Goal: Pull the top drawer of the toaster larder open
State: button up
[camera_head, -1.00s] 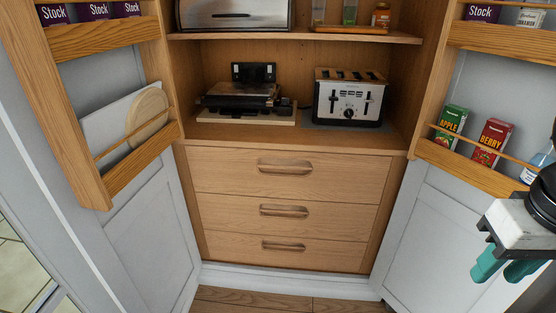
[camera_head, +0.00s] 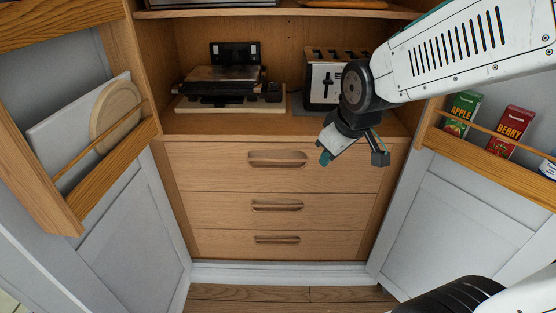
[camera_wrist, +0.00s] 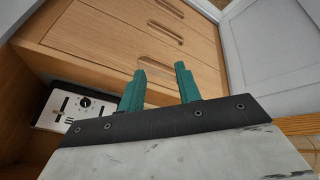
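The toaster larder's top drawer (camera_head: 215,168) is shut, flush with the cabinet front below the toaster shelf. Its wooden bar handle (camera_head: 277,158) is in the middle of the front. My gripper (camera_head: 352,160) is open and empty, in front of the drawer's right part, right of the handle and apart from it in the head view. In the wrist view the two teal fingers (camera_wrist: 160,72) stand apart, pointing at the drawer fronts, and partly hide the top handle. The toaster (camera_head: 322,85) stands on the shelf above, partly hidden by my arm.
Two more shut drawers lie below, the middle (camera_head: 220,210) and the bottom (camera_head: 220,243). Open larder doors stand at left (camera_head: 120,235) and right (camera_head: 440,215), with racks holding a round board (camera_head: 116,112) and boxes. A black appliance (camera_head: 222,85) sits on the shelf.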

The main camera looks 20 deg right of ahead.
aim_at(281, 160)
jog(key=w+f+n+t, duration=0.3)
jog(key=w+f, duration=0.4)
jog(key=w, duration=0.3)
jog(key=w+a+f+n+t+y, duration=0.1)
jog(key=w+f+n+t, duration=0.2)
jog(key=w+f+n, duration=0.2)
jog(key=w+a+f+n+t, duration=0.1)
jog(key=w+f+n+t, duration=0.3)
jog(key=w+f, duration=0.7)
jog(key=shift+w+a+f+n+y, duration=0.15)
jog(key=shift+w+n, duration=0.1)
jog(key=shift+w, duration=0.7)
jog(key=shift+w+a+n+y, duration=0.15)
jog(key=shift+w+n, duration=0.1)
jog(key=shift+w, duration=0.7)
jog(key=shift+d, duration=0.1)
jog(key=shift+c, duration=0.3)
grip_shut()
